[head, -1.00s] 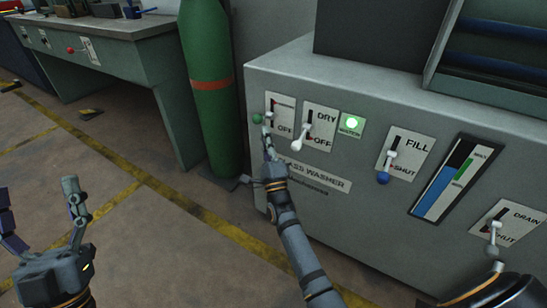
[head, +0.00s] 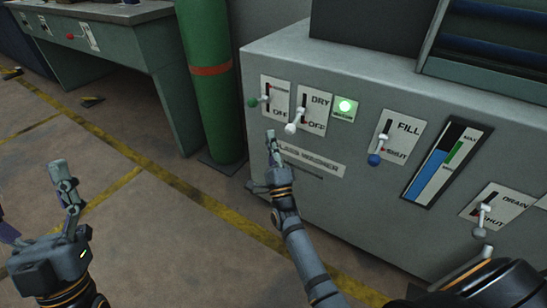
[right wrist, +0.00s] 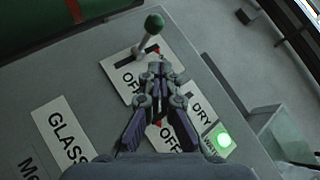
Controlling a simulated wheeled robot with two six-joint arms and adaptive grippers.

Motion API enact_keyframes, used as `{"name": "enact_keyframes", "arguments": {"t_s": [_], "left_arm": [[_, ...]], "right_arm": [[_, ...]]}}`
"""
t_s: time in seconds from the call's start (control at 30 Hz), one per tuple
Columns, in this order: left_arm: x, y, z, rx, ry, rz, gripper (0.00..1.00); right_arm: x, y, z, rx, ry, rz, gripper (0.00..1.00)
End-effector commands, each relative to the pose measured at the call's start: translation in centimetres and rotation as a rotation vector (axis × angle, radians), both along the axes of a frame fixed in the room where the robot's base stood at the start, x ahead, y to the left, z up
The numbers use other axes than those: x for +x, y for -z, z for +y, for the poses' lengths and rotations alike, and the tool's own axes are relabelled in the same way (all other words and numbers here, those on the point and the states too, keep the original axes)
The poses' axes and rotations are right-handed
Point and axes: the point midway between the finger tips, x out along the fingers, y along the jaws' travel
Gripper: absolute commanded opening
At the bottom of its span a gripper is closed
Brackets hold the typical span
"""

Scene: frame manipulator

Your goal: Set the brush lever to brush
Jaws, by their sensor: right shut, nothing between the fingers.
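The green-knobbed lever (head: 254,102) is on the leftmost switch plate of the grey glass washer (head: 395,80). The plate reads OFF at its lower part; its upper word is too small to read. The lever sticks out, with slot visible above it; its exact setting is hard to tell. It also shows in the right wrist view (right wrist: 153,24), beyond the fingers. My right gripper (head: 271,136) is shut and empty, just below that plate and apart from the knob. Its fingertips (right wrist: 155,62) hide part of the plate in the wrist view. My left gripper (head: 34,200) is open and empty at lower left.
The white-knobbed DRY lever (head: 292,127) is close on the right, beside a lit green lamp (head: 345,106). The blue-knobbed FILL lever (head: 375,159) and the DRAIN lever (head: 480,230) are further right. A green cylinder (head: 212,110) stands left of the washer. The floor before it is clear.

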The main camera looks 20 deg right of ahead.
Motion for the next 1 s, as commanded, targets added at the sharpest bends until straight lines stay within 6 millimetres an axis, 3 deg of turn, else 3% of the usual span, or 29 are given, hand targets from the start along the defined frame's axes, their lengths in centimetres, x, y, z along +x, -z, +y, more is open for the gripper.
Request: {"name": "enact_keyframes", "arguments": {"t_s": [0.3, 0.6, 1.0], "left_arm": [[5.1, 6.0, 0.4, -0.01, -0.012, 0.347, 0.74], [7.3, 11.2, 0.5, -0.014, -0.017, 0.585, 0.74], [7.7, 12.5, 0.5, -0.015, -0.017, 0.637, 0.74]], "right_arm": [[-3.0, 1.1, 0.7, 0.001, 0.0, 0.002, 0.0], [-5.0, 2.0, 1.2, 0.001, 0.001, 0.0, 0.0], [-5.4, 2.2, 1.4, 0.0, 0.0, -0.001, 0.0]]}}
